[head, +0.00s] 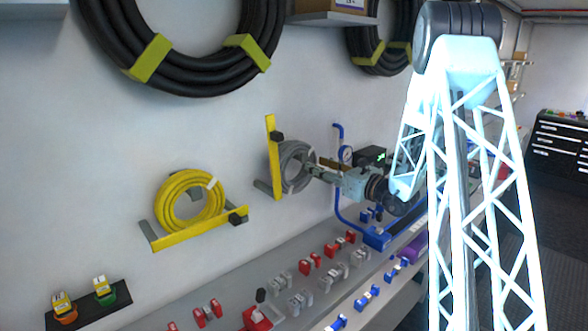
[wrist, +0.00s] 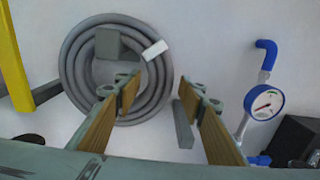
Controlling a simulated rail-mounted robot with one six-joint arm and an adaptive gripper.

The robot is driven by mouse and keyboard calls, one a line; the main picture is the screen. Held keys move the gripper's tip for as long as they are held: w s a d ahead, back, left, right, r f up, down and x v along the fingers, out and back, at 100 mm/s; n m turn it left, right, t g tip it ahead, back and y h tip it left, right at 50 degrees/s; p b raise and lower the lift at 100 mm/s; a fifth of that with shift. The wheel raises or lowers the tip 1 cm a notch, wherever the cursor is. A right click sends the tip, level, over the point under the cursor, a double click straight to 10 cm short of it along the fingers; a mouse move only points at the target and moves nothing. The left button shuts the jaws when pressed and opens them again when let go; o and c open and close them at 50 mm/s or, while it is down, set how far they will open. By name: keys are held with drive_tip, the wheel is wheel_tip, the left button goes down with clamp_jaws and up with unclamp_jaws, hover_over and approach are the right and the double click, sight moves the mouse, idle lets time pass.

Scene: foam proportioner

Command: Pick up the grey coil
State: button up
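The grey coil (head: 287,175) hangs on the wall behind an upright yellow bar (head: 273,150). In the wrist view the grey coil (wrist: 70,65) shows as a ring with a white tag and a grey block at its upper middle. My gripper (head: 316,166) is at the coil's right side in the head view. In the wrist view my gripper (wrist: 166,96) is open with wood-coloured finger pads. The left finger overlaps the coil's lower right part, and the right finger lies right of the ring. Nothing is visibly gripped; whether the fingers touch the coil I cannot tell.
A yellow coil (head: 192,200) hangs to the left. A blue pipe with a gauge (wrist: 264,102) stands close right of my gripper. A grey peg (wrist: 184,124) lies between the fingers in the wrist view. The bench (head: 235,288) below carries several red, grey and blue parts.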

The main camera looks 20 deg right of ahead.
sight(314, 159)
drive_tip(key=shift+w, duration=0.1)
idle(0.3)
drive_tip(key=shift+x, duration=2.5)
drive_tip(key=shift+c, duration=0.7)
drive_tip(key=shift+r, duration=0.1)
drive_tip(key=c, duration=1)
drive_tip(key=shift+r, duration=0.15)
drive_tip(key=shift+d+r, duration=0.1)
drive_tip(key=shift+r, duration=0.3)
wheel_tip(314, 159, up, 6)
drive_tip(key=shift+f, duration=0.1)
drive_tip(key=v, duration=2)
